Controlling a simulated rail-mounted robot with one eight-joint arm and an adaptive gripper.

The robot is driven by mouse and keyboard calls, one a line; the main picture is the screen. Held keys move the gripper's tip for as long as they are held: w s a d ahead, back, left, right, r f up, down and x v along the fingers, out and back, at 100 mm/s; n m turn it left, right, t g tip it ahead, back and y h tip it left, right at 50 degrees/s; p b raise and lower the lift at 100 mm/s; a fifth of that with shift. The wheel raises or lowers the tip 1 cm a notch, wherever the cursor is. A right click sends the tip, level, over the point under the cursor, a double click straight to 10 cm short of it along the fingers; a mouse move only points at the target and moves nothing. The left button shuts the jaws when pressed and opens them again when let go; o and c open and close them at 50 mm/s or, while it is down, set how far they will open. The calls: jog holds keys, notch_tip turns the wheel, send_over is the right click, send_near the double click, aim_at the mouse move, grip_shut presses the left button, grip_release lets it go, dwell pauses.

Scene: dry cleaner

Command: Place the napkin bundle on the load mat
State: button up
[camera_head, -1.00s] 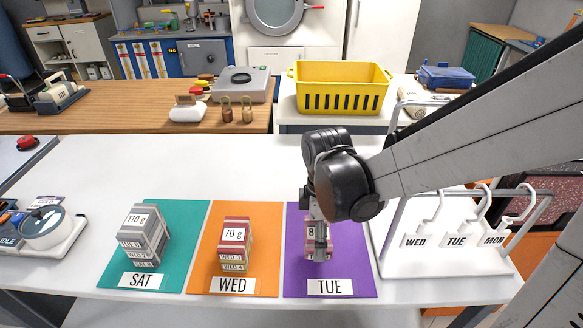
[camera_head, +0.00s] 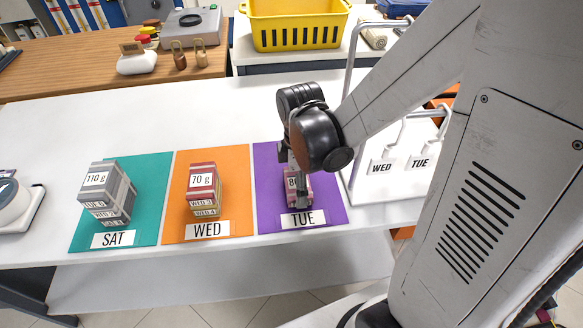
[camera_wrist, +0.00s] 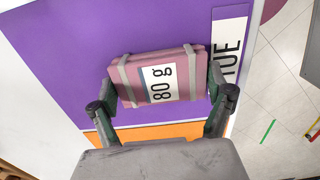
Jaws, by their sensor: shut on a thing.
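A pink napkin bundle (camera_head: 291,200) with grey straps and an 80 g label is at the purple TUE mat (camera_head: 268,165). In the wrist view the bundle (camera_wrist: 182,73) lies between my two fingers, one at each end. My gripper (camera_wrist: 160,95) is shut on it, pointing down over the mat; it also shows in the head view (camera_head: 301,192), where it partly hides the bundle. Whether the bundle rests on the mat or hangs just above it I cannot tell. No mat in view is labelled as the load mat.
Left of the purple mat, an orange WED mat (camera_head: 236,165) bears a red-and-white stack (camera_head: 203,190) marked 70 g. A teal SAT mat (camera_head: 151,170) bears a grey stack (camera_head: 107,192) marked 110 g. A hanger rack (camera_head: 352,110) with day tags stands close on the right.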

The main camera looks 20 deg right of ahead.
jog(key=o, duration=1.1)
jog(key=shift+f, duration=0.1)
jog(key=shift+c, duration=0.2)
jog(key=s+r+m+t+p, duration=0.1)
jog(key=s+r+m+t, duration=0.2)
jog(key=r+m, duration=0.4)
jog(key=s+r+m+t+p, duration=0.2)
jog(key=r+m, duration=0.6)
jog(key=r, duration=0.6)
jog(key=shift+s+t, duration=0.6)
jog(key=shift+t, duration=0.5)
jog(key=shift+r, duration=0.1)
